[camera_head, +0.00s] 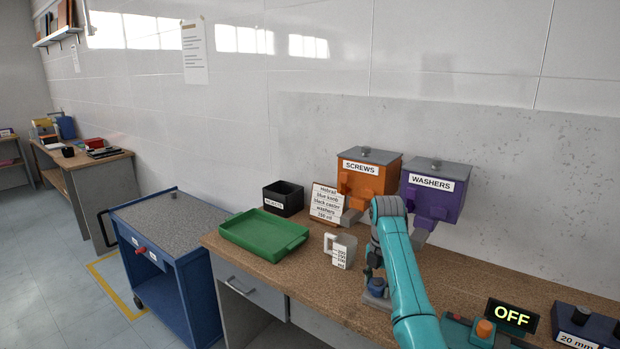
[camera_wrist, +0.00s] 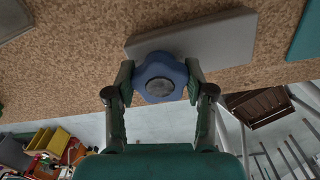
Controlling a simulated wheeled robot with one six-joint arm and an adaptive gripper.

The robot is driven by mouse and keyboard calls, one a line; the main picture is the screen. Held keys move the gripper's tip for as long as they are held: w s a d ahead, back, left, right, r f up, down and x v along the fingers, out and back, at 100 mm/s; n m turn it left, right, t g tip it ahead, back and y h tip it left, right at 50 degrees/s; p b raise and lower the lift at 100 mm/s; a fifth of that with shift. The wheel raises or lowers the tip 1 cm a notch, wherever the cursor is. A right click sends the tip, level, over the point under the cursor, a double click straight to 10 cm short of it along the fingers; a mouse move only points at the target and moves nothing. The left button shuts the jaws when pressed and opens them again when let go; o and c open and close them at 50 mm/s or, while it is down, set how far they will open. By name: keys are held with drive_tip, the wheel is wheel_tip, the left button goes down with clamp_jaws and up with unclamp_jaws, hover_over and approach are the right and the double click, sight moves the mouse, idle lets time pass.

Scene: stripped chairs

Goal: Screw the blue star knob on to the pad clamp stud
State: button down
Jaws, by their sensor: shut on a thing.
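The blue star knob (camera_wrist: 158,68) sits between the two fingertips of my gripper (camera_wrist: 160,80) in the wrist view, with a round grey centre facing the camera. My gripper is shut on it. A flat grey plate (camera_wrist: 215,45), seemingly part of the pad clamp, lies on the bench just behind the knob.
On the bench stand a green tray (camera_head: 264,235), a measuring jug (camera_head: 341,250), a lettered card (camera_head: 326,204), an orange screws bin (camera_head: 366,180) and a purple washers bin (camera_head: 433,192). An OFF display (camera_head: 512,316) is to the right. A blue cart (camera_head: 170,225) stands left.

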drive_tip(key=shift+c, duration=1.7)
unclamp_jaws()
drive_tip(key=shift+f, duration=0.1)
drive_tip(key=shift+r, duration=1.3)
drive_tip(key=n, duration=0.5)
drive_tip(key=shift+n, duration=0.3)
